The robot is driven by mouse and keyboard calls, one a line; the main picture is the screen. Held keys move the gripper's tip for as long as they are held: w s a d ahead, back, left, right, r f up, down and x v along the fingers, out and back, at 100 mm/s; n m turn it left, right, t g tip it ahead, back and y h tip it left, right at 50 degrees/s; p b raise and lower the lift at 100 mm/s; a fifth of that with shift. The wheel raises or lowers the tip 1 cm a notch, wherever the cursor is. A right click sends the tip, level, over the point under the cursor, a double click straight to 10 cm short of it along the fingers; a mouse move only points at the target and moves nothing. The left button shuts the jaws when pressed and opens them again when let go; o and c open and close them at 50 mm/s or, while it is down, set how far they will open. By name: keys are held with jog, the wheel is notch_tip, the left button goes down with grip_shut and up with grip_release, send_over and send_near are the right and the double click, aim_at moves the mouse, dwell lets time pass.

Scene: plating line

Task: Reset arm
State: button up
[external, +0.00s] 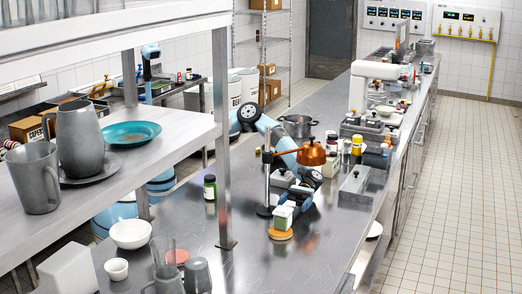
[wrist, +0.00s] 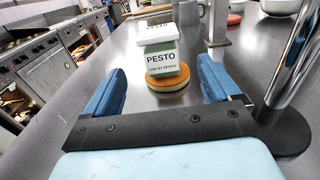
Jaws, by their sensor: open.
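My gripper (wrist: 162,92) is open and empty in the wrist view, with its two blue fingers spread apart. A green and white container labelled PESTO (wrist: 160,62) stands ahead of it, between the fingers in the picture but apart from them. The container rests on a round orange and cream disc (wrist: 168,83). In the external view the pesto container (external: 283,217) and the orange disc (external: 280,234) are on the steel counter, just in front of my gripper (external: 291,205). My arm reaches down to them from behind, partly hidden by a copper lamp.
The copper lamp (external: 312,153) stands close beside my arm; its pole (wrist: 293,55) and dark base (wrist: 285,130) are right of my gripper. The counter at front (external: 290,270) is clear.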

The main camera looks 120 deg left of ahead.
jog(key=shift+s+a+f, duration=0.1)
